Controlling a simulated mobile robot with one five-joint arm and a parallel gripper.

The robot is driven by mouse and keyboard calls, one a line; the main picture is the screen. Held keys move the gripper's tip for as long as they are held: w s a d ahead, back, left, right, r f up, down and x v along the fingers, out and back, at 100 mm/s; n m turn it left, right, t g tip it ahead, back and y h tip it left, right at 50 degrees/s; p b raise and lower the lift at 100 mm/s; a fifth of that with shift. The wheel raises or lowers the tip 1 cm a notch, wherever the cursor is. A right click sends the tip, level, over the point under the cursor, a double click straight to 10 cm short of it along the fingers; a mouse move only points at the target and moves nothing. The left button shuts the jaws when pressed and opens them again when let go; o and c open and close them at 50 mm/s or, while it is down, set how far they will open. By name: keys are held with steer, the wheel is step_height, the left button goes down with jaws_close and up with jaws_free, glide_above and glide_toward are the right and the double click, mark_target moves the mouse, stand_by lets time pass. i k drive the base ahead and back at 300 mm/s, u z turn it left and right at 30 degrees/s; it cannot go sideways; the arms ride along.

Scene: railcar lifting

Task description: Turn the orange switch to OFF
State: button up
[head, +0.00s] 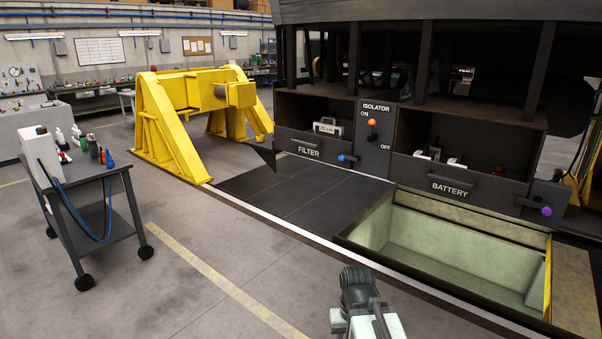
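The orange switch (372,123) is on the dark isolator panel (371,158) under the railcar, between two open-fronted bays. Its orange knob is at the upper end of a short lever, just below the ON label, so the lever points up. The OFF label is lower right of it. The end of my arm, with my gripper (358,283), is at the bottom of the head view, well short of the panel and apart from the switch. Its fingers cannot be made out clearly, and I see nothing held.
A blue-knobbed handle (347,158) sits by the FILTER drawer (308,149), a purple-knobbed one (545,210) by the BATTERY drawer (465,187). An open pit (440,245) lies front right. A cart (92,195) and yellow stand (165,130) are left. The floor between is clear.

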mark_target(371, 137)
steer(key=u, duration=0.05)
steer(key=i, duration=1.1)
steer(key=u, duration=3.4)
steer(key=k, duration=1)
steer(key=z, duration=0.9)
